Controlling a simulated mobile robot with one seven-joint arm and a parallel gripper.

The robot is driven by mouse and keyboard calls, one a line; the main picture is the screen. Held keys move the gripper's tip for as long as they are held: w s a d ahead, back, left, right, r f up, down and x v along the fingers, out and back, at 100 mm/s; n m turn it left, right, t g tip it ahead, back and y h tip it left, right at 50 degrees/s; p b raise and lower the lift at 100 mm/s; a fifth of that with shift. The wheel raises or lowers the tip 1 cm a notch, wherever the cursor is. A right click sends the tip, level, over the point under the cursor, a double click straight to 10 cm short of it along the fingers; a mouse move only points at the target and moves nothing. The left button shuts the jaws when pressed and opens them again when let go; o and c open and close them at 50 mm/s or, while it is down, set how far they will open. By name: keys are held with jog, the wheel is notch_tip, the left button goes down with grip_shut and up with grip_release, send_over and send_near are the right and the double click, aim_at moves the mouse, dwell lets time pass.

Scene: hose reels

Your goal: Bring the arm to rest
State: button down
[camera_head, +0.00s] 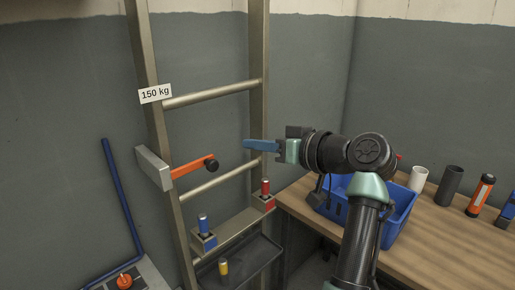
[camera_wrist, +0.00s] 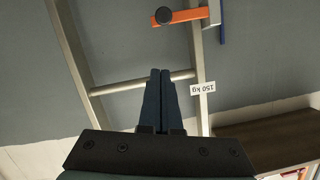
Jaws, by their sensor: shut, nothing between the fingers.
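My gripper (camera_head: 247,144) is in the middle of the head view, stretched out to the left in front of the ladder, with its blue fingers together and nothing between them. In the wrist view the shut fingers (camera_wrist: 160,72) point up the picture, with the ladder behind them. An orange lever (camera_head: 188,168) with a black knob is fixed to a grey block on the ladder's left rail. It lies to the left of my fingertips and a little lower, with a gap showing. The lever also shows at the top of the wrist view (camera_wrist: 188,16).
The ladder (camera_head: 258,80) bears a "150 kg" label (camera_head: 155,93). Its low shelf holds a blue-topped and a red-topped piece. A blue crate (camera_head: 402,212) stands on the wooden table (camera_head: 440,250) under my arm, beside several upright cylinders. A blue pipe (camera_head: 123,200) is at left.

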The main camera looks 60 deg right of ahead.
jog(key=shift+a, duration=0.15)
dwell(0.4)
jog(key=w+a+r+n+t+h, duration=0.1)
jog(key=w+a+r+t, duration=0.1)
jog(key=w+a+r, duration=0.45)
jog(key=w+a+r+n+t, duration=0.1)
jog(key=a+r, duration=0.2)
jog(key=a, duration=0.6)
jog(key=w+a+r+n+t+h, duration=0.15)
jog(key=w+a+r, duration=0.25)
jog(key=a, duration=0.4)
jog(key=s+a+r+t+y, duration=0.1)
jog(key=s+a+r+t, duration=0.1)
jog(key=s+a+r, duration=0.2)
jog(key=s+a+r+n+t+y, duration=0.1)
jog(key=s+a+r+t+y, duration=0.1)
jog(key=a, duration=0.8)
jog(key=s+a+r+t+y, duration=0.2)
jog(key=s+a+r+t, duration=0.1)
jog(key=s+a+r, duration=0.4)
jog(key=shift+a+n, duration=0.3)
jog(key=shift+n, duration=0.05)
jog(key=shift+s+t, duration=0.1)
jog(key=shift+t, duration=0.15)
